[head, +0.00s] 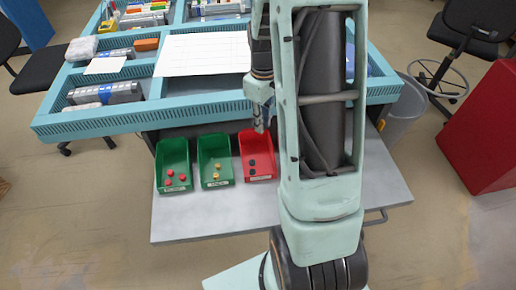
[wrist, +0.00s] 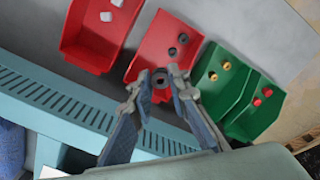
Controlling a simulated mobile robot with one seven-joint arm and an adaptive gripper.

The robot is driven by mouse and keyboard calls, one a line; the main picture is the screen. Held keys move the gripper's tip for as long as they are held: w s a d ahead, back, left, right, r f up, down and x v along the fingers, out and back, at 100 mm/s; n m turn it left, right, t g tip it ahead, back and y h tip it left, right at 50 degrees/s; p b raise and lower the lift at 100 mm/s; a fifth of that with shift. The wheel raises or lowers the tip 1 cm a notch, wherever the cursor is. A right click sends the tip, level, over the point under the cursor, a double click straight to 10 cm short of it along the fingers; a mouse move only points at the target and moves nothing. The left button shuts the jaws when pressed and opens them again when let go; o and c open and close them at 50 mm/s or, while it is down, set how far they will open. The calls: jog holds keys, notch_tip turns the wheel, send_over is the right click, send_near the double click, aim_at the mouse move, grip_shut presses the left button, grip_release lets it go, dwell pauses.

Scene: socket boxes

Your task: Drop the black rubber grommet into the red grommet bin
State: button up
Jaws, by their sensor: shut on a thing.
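The black rubber grommet (wrist: 160,79) is between my fingertips in the wrist view, a dark ring with a hole. My gripper (wrist: 159,90) is shut on it. The red grommet bin (wrist: 150,50) lies beyond the fingertips, with black grommets (wrist: 178,45) inside. In the head view the red bin (head: 267,148) is the rightmost visible bin, and my gripper (head: 259,127) hangs over its far edge. The held grommet cannot be made out in the head view.
Two green bins stand beside it: one with yellow pieces (head: 203,148), one with red pieces (head: 164,155). Another red bin (wrist: 80,40) with white pieces shows in the wrist view; my arm hides it in the head view. The teal bench edge (head: 150,122) runs behind.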

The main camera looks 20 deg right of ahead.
jog(key=shift+s+d+f, duration=0.1)
jog(key=shift+d+f, duration=0.05)
jog(key=shift+f, duration=0.1)
notch_tip(320, 180, down, 5)
jog(key=b, duration=0.4)
jog(key=shift+f, duration=0.2)
jog(key=o, duration=0.8)
jog(key=shift+o, duration=0.2)
notch_tip(320, 180, up, 12)
jog(key=shift+f, duration=0.1)
